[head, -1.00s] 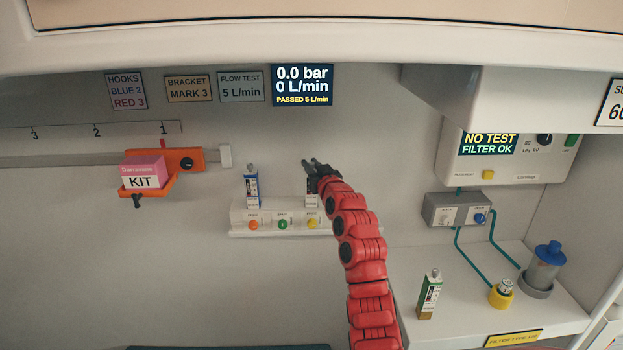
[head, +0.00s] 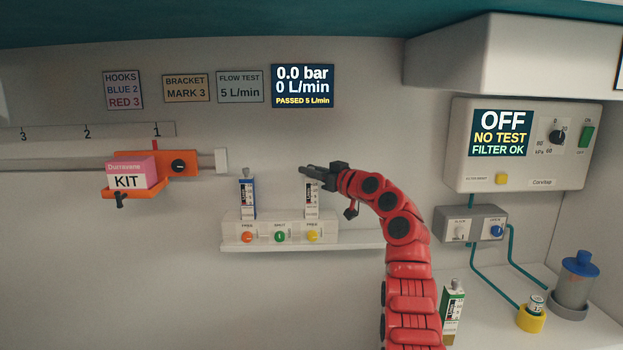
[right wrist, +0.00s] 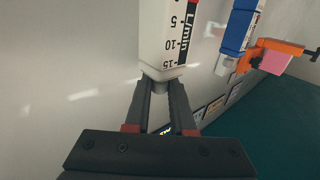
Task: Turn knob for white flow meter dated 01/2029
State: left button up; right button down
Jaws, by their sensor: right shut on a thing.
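The white flow meter (head: 312,199) stands upright on the white block at the wall, at the right end. It also shows upside down in the right wrist view (right wrist: 165,35), with its L/min scale. My right gripper (head: 305,170) is at its top. Its fingers are shut on the small grey knob (right wrist: 168,86), one on each side. The knob is mostly hidden by the gripper in the head view. A blue flow meter (head: 247,199) with its own top knob stands to the left on the same block. No date is readable. My left gripper is not in view.
The white block (head: 229,229) carries orange, green and yellow buttons. The display (head: 302,86) reads 0.0 bar, 0 L/min, PASSED 5 L/min. An orange bracket with a pink kit (head: 131,174) is left.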

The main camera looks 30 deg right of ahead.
jog(key=shift+f, duration=0.15)
jog(key=c, duration=0.8)
grip_release()
jog(key=shift+w, duration=0.1)
jog(key=shift+o, duration=0.2)
jog(key=s+d+b, duration=0.2)
jog(key=s, duration=1.5)
jog(key=shift+s, duration=0.2)
jog(key=shift+d, duration=0.1)
